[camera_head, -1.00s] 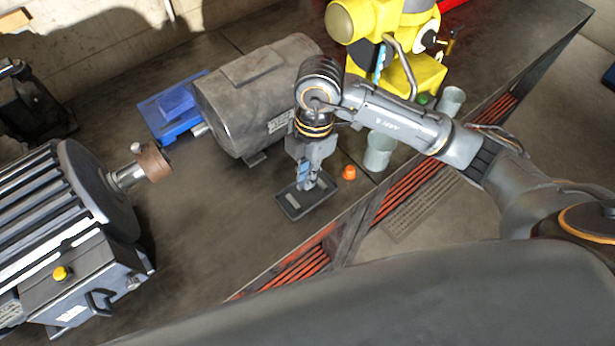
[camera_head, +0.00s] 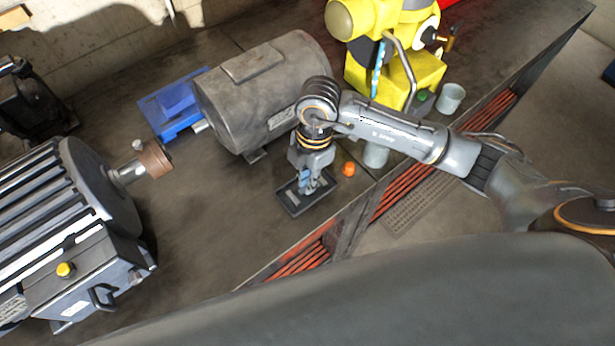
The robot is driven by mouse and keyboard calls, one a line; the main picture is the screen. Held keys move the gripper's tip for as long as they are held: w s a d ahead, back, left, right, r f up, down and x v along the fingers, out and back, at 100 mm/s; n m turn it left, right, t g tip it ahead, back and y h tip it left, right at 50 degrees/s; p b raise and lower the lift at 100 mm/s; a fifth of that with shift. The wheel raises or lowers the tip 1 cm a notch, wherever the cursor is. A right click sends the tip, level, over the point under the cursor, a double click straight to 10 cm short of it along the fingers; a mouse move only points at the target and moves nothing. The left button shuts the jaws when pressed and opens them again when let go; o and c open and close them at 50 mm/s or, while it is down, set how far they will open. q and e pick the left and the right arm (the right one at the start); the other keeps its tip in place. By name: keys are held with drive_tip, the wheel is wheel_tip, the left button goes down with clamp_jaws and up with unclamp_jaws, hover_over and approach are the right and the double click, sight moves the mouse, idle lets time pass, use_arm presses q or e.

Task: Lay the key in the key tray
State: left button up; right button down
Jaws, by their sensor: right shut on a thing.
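The key tray (camera_head: 294,208) is a small dark, shallow rectangular tray on the bench, in front of the large grey motor. My right gripper (camera_head: 311,189) points down over the tray, low and close to it. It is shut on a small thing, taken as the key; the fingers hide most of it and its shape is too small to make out. A blue patch shows at the fingers. I cannot tell whether the held thing touches the tray. My left gripper is not in view.
A grey motor (camera_head: 262,88) stands behind the tray, close to my right wrist. An orange knob-like piece (camera_head: 348,169) sits right of the tray. Pale cups (camera_head: 450,98) and a yellow machine (camera_head: 425,70) stand farther right. A ribbed motor (camera_head: 50,200) fills the left. Bench left of the tray is clear.

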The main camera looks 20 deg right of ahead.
drive_tip(key=c, duration=1.4)
unclamp_jaws()
drive_tip(key=shift+r+p, duration=0.5)
drive_tip(key=shift+r, duration=0.2)
drive_tip(key=shift+w+r+b, duration=0.1)
drive_tip(key=shift+r+b, duration=0.2)
drive_tip(key=shift+r, duration=0.1)
drive_tip(key=shift+w+d+r+b, duration=0.15)
drive_tip(key=shift+d+r+b, duration=0.15)
drive_tip(key=shift+r, duration=1.55)
drive_tip(key=shift+w+d+r+b, duration=0.2)
drive_tip(key=shift+r+b, duration=0.25)
drive_tip(key=shift+r, duration=1.35)
drive_tip(key=shift+w+d+r+b, duration=0.1)
drive_tip(key=shift+d+r+b, duration=0.2)
drive_tip(key=shift+r, duration=1.55)
drive_tip(key=shift+a, duration=0.1)
